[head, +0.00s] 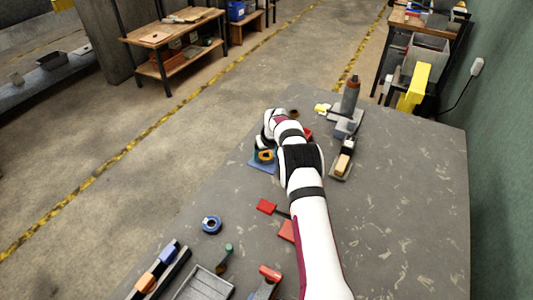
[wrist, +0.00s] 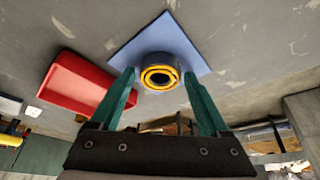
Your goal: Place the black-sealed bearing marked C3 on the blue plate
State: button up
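The blue plate (head: 258,167) lies on the table under my gripper; it also shows in the wrist view (wrist: 201,66). A round bearing with an orange-yellow ring face (head: 265,156) stands on or just above the plate, and in the wrist view (wrist: 160,77) it sits between my fingertips. My gripper (wrist: 159,73) has its two green fingers spread, one on each side of this bearing, with narrow gaps showing. No C3 mark or black seal is readable. Another bearing with a blue ring (head: 212,225) lies on the table at the lower left.
A red tray (wrist: 78,82) lies beside the plate in the wrist view. A grey-and-red bottle-like object (head: 350,95) and a block on a stand (head: 343,162) are right of my gripper. Red pieces (head: 266,206) and a grey tray (head: 203,284) lie nearer. The table's right side is clear.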

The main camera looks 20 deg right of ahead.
jog(key=shift+o, duration=0.3)
jog(key=shift+r, duration=0.1)
jog(key=shift+s+r, duration=0.15)
jog(key=shift+r, duration=0.2)
jog(key=v, duration=1.2)
jog(key=s+a+r+m+g, duration=0.1)
jog(key=s+a+r, duration=0.25)
jog(key=s, duration=0.35)
jog(key=s+a+r+m+g+y, duration=0.1)
jog(key=s+a+r, duration=0.25)
jog(key=s, duration=0.35)
jog(key=s+a+r+m, duration=0.1)
jog(key=s+a+r, duration=0.25)
jog(key=s, duration=0.35)
jog(key=s+a+m+g, duration=0.1)
jog(key=s+a, duration=0.1)
jog(key=s, duration=1)
jog(key=s+a+f+m+g, duration=0.1)
jog(key=s+a, duration=0.1)
jog(key=s, duration=1)
jog(key=shift+f+m+g+y, duration=0.15)
jog(key=shift+m+g+y, duration=0.15)
jog(key=shift+g+y, duration=0.1)
jog(key=shift+d, duration=0.1)
